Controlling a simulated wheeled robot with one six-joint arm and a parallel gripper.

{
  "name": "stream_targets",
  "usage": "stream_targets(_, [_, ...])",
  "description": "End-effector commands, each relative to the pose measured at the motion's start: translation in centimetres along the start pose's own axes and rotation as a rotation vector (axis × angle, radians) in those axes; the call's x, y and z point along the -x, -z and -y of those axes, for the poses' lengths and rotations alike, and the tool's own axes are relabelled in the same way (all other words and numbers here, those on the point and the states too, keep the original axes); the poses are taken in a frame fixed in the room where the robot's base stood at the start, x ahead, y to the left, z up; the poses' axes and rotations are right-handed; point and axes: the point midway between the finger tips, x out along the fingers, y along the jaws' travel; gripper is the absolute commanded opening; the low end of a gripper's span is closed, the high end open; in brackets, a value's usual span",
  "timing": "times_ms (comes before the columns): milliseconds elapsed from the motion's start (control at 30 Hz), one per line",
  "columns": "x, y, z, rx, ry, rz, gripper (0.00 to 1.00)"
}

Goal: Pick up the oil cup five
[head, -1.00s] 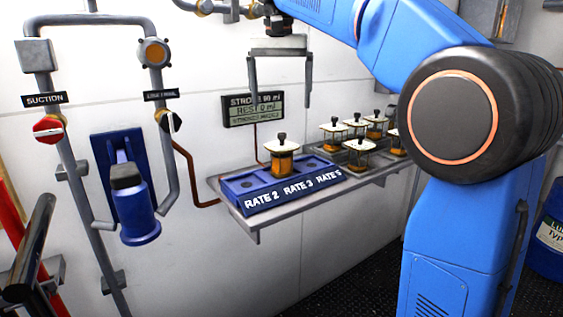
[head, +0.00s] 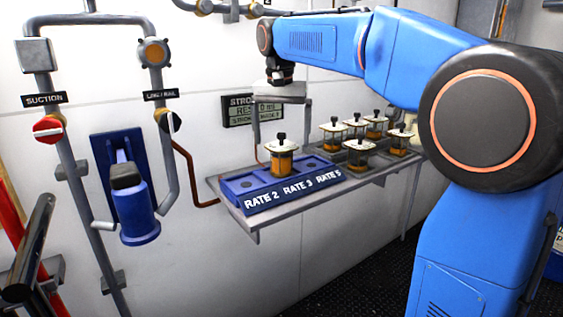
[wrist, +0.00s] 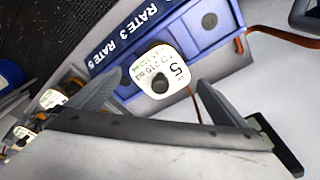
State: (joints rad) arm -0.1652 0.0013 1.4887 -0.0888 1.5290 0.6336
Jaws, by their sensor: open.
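An oil cup with amber oil, a white square lid and a black knob stands upright in the blue rack in the head view (head: 282,162). In the wrist view its lid (wrist: 162,72) is marked 5. My gripper (head: 281,135) is open above the rack, its fingers pointing down. In the wrist view the gripper (wrist: 160,82) has the lid between its two spread fingers, with a gap to each. The blue rack (head: 262,189) is labelled RATE 2, RATE 3 and RATE 5; its other visible recesses are empty.
Several similar cups (head: 358,152) stand close together on the right of the grey shelf (head: 258,227). A display (head: 240,112) hangs on the wall behind the gripper. A brown pipe (head: 187,170) and a blue wall unit (head: 135,200) are at the left.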

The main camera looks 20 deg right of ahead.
Motion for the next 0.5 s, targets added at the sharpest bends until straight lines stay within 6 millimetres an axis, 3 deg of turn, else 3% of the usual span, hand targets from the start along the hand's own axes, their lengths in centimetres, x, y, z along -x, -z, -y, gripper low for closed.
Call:
stream_targets(233, [-0.14, -0.01, -0.01, 0.000, 0.000, 0.000, 0.98])
stream_targets(500, [-0.12, -0.01, -0.01, 0.000, 0.000, 0.000, 0.33])
